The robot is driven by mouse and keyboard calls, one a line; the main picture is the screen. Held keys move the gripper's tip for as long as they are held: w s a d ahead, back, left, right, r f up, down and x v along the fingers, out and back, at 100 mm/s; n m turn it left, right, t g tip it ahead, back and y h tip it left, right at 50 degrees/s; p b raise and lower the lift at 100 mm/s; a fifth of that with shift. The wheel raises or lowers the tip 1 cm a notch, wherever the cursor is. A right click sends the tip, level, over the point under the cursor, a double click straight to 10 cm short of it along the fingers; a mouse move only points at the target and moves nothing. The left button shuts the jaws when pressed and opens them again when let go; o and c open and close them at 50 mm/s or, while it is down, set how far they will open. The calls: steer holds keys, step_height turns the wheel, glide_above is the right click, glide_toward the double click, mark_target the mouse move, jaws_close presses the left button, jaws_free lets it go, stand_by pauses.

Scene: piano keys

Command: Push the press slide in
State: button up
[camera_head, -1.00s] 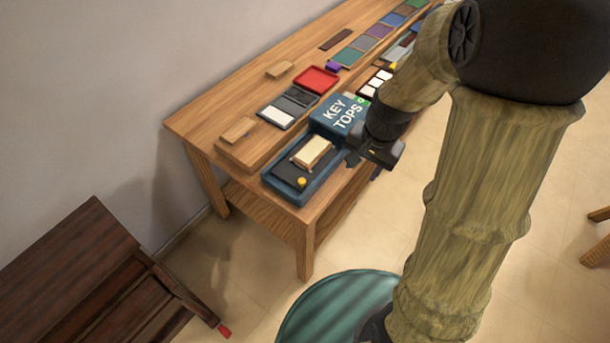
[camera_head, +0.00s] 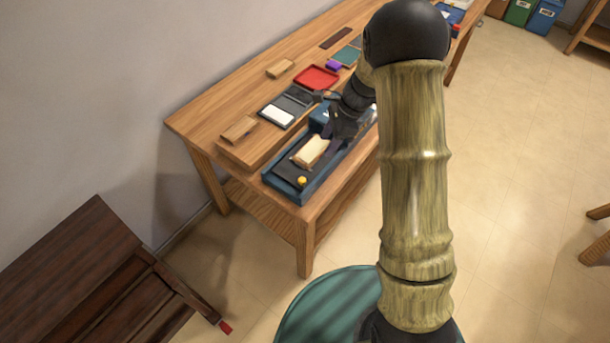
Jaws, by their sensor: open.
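The press slide is a dark plate (camera_head: 289,176) with a yellow knob (camera_head: 302,181) at its near end and a pale wooden block (camera_head: 311,151) on it. It lies in the blue-walled tray of the key tops press (camera_head: 311,188), at the near end of the table, and sticks out from the blue housing (camera_head: 320,116). My gripper (camera_head: 338,133) is over the housing end of the tray, just behind the pale block. It is open. My arm hides most of the housing and its lettering. Whether the fingers touch the block or slide cannot be told.
On the wooden table (camera_head: 225,105) are a grey case with a white pad (camera_head: 277,116), a red tray (camera_head: 317,77), a purple block (camera_head: 334,66) and small wooden blocks (camera_head: 239,129). A dark brown bench (camera_head: 70,260) stands at the lower left.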

mark_target(303, 179)
steer(key=p+x, duration=0.3)
steer(key=x, duration=1.4)
steer(key=shift+f, duration=0.1)
jaws_close()
